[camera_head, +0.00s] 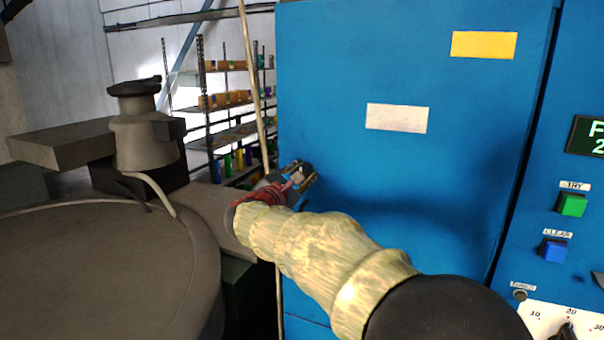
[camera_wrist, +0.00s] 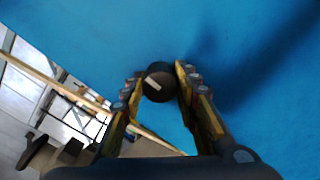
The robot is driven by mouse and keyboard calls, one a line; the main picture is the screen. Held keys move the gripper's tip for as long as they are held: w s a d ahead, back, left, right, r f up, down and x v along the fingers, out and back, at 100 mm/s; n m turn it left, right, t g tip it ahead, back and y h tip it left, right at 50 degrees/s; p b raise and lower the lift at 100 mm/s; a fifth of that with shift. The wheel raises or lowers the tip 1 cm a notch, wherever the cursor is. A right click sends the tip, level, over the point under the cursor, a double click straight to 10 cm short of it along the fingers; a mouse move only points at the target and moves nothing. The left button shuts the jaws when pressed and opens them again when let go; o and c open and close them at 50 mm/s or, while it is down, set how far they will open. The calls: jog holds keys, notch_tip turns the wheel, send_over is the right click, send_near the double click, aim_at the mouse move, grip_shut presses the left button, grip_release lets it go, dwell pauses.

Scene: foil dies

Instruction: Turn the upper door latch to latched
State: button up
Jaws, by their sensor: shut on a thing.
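The blue cabinet door (camera_head: 400,70) fills the middle of the head view. In the wrist view, a dark round latch knob (camera_wrist: 158,84) stands on the blue door, with a short pale mark running diagonally across its face. My gripper (camera_head: 306,176) is at the door's left edge in the head view. In the wrist view, my gripper (camera_wrist: 159,73) has its two fingers on either side of the knob, shut on it. The head view does not show the knob clearly behind the fingers. No second latch is visible.
A yellow label (camera_head: 484,45) and a white label (camera_head: 397,118) are on the door. A panel with a green button (camera_head: 572,205) and a blue button (camera_head: 554,250) is at right. A large round grey machine (camera_head: 100,270) stands at left; shelves (camera_head: 225,100) are behind.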

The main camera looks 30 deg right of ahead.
jog(key=shift+f, duration=0.1)
jog(key=o, duration=1.2)
jog(key=shift+c, duration=0.2)
jog(key=v, duration=1.2)
